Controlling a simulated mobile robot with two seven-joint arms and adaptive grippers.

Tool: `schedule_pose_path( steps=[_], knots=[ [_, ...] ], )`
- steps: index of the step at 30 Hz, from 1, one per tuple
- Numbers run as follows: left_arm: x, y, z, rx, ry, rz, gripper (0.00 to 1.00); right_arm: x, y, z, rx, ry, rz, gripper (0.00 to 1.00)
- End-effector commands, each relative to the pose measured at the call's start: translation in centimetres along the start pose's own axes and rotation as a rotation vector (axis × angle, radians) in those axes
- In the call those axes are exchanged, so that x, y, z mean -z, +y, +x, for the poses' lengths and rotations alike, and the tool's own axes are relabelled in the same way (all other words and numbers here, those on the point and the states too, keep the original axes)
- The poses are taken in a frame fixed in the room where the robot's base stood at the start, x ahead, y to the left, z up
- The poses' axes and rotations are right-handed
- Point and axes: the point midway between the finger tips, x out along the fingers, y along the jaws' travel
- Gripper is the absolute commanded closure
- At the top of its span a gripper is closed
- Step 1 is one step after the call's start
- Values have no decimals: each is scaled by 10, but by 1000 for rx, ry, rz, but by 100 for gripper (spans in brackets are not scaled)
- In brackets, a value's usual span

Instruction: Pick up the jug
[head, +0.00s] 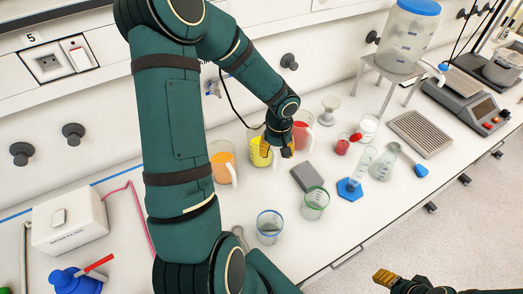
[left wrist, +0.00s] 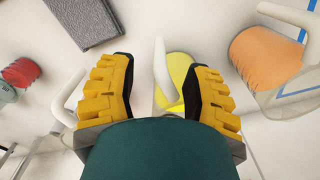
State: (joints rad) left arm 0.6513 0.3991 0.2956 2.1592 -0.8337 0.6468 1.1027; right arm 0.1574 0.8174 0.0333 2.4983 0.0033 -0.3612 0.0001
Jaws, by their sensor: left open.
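Three clear jugs with white handles stand in a row along the back of the bench in the head view: one with orange juice (head: 222,164), one with yellow juice (head: 256,158) and one with red juice (head: 300,132). My left gripper (head: 276,150) is at the yellow jug, partly hiding it. In the left wrist view its yellow-padded fingers (left wrist: 160,68) are apart, with the yellow jug (left wrist: 180,75) and its white handle (left wrist: 162,62) showing between them. I cannot tell whether they touch. My right gripper (head: 385,278) shows only its fingertips at the bottom edge.
A grey block (head: 307,176), a blue-rimmed beaker (head: 270,227) and a green-rimmed beaker (head: 315,203) stand in front. A small red-filled cup (head: 342,147) and flask (head: 384,165) are to the right. The orange jug is close beside the gripper. The bench's front right is clear.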

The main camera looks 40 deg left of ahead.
Motion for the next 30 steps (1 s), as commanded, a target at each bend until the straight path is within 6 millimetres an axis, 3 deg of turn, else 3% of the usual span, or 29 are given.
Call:
schedule_pose_path(
  steps=[6,16,20,21,30],
  knots=[
    [0,0,31,1,-3,-1,51,0,1,5,-1,0,0,53],
    [0,0,35,0,0,0,48,0,2,5,-1,0,0,53],
    [0,0,35,0,0,0,94,0,2,5,-1,0,0,53],
    [0,0,35,0,0,0,100,0,2,5,-1,0,0,53],
    [0,0,34,-1,1,0,100,0,2,5,-1,0,0,53]
  ],
)
